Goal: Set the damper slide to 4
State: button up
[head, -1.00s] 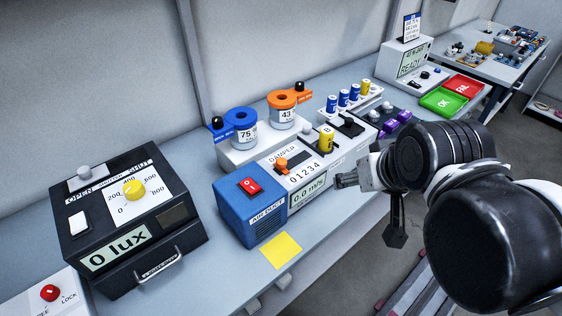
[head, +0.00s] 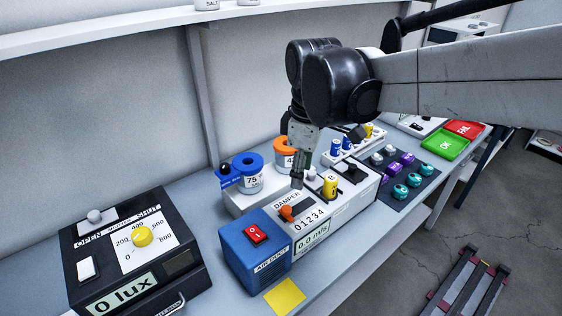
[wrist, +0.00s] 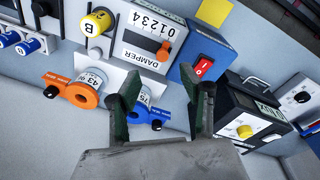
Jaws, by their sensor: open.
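The damper slide is an orange knob (head: 286,212) on the white panel marked DAMPER (head: 316,210), with a 0 to 4 scale. The knob is at the 0 end; it also shows in the wrist view (wrist: 163,52). The readout below the panel (head: 312,238) shows 0.0 m/s. My gripper (head: 298,180) hangs above the back of the panel, just behind the knob and apart from it. In the wrist view my gripper (wrist: 160,83) is open and empty, its fingertips spread either side of the knob's direction.
The blue air duct box with a red switch (head: 256,233) adjoins the panel. A yellow cylinder (head: 330,185) stands close to my gripper's right. Blue (head: 247,170) and orange (head: 286,150) ring-topped jars stand behind. A black lux box (head: 130,250) is at left.

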aim_at(286, 208)
jog(key=a+f+n, duration=0.1)
jog(key=f, duration=0.3)
jog(key=w+a+f, duration=0.1)
jog(key=f, duration=0.4)
jog(key=w+a+f+n+g, duration=0.1)
jog(key=f, duration=0.4)
jog(key=shift+w+f+n+p, duration=0.15)
jog(key=shift+w+n+p, duration=0.05)
jog(key=shift+n+p, duration=0.1)
grip_shut()
